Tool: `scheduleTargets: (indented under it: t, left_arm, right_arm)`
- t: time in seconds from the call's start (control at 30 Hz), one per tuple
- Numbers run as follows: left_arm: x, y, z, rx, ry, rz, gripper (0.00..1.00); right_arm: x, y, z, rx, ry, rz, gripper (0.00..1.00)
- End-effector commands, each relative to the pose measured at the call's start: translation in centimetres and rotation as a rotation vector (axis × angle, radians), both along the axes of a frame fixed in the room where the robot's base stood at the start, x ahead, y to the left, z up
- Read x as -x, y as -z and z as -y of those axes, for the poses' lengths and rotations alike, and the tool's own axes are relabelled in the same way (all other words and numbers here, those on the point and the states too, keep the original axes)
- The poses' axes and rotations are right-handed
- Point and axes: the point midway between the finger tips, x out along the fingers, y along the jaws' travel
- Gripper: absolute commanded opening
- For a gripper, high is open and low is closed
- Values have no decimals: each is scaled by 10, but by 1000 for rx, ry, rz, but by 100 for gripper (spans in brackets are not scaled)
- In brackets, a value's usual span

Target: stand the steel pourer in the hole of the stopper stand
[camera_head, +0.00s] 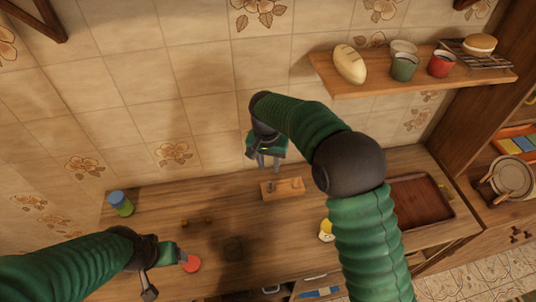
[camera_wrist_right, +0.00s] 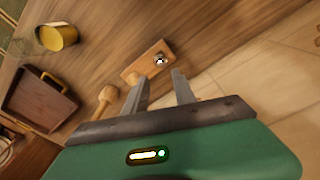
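The wooden stopper stand (camera_head: 283,190) lies on the counter near the wall, and it also shows in the right wrist view (camera_wrist_right: 140,69). A small shiny metal piece (camera_wrist_right: 159,60), which looks like the steel pourer, is at one end of the stand. I cannot tell whether it sits in a hole. My right gripper (camera_head: 268,166) points down above the stand, and its fingers (camera_wrist_right: 160,85) are apart with nothing between them. My left gripper (camera_head: 165,275) is low at the left, close to a red round thing (camera_head: 191,263); its fingers are unclear.
A blue-and-green jar (camera_head: 120,204) stands at the counter's left end. A brown tray (camera_head: 418,201) lies at the right. A yellow cup (camera_wrist_right: 58,36) and a wooden knobbed thing (camera_wrist_right: 104,97) show in the wrist view. A shelf (camera_head: 425,78) with bread and cups overhangs the right.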

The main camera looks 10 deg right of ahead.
Motion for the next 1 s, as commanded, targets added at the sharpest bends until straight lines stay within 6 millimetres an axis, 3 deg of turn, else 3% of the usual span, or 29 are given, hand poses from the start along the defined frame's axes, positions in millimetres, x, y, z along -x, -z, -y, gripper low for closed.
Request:
scheduleTargets:
  t: [0.1, 0.3, 0.87, 1.0]
  left_arm:
    - [0, 4, 0, 0, 0, 0, 77]
    - [0, 4, 0, 0, 0, 0, 77]
    - [0, 4, 0, 0, 0, 0, 77]
    - [0, 4, 0, 0, 0, 0, 77]
  right_arm:
    - [1, -32, -2, -1, 0, 5, 32]
    - [3, -63, -4, 0, 0, 1, 32]
    - [4, -67, -4, 0, 0, -1, 32]
    - [14, -63, 3, -3, -30, 4, 32]
